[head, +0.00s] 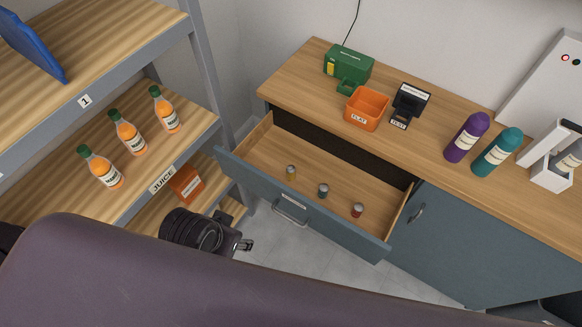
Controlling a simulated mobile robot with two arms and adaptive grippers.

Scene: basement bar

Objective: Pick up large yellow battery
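A small yellow battery (291,172) stands upright in the open drawer (240,156), left of a teal battery (323,191) and a red battery (357,210). The three look close in size; I cannot tell which is large. My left gripper (245,245) is outside the drawer, in front of and below its front panel, apart from the batteries. Its fingertips are small in view, and I cannot tell whether they are open or shut. A large dark purple-grey part fills the lower foreground and hides what lies behind it. My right gripper is not in view.
Shelves (195,60) with juice bottles (128,132) and an orange box (186,184) stand left. The counter (300,70) above the drawer holds a green charger-like box (349,66), orange FLAT bin (367,109), black tester (409,104), purple bottle (466,138) and teal bottle (497,152).

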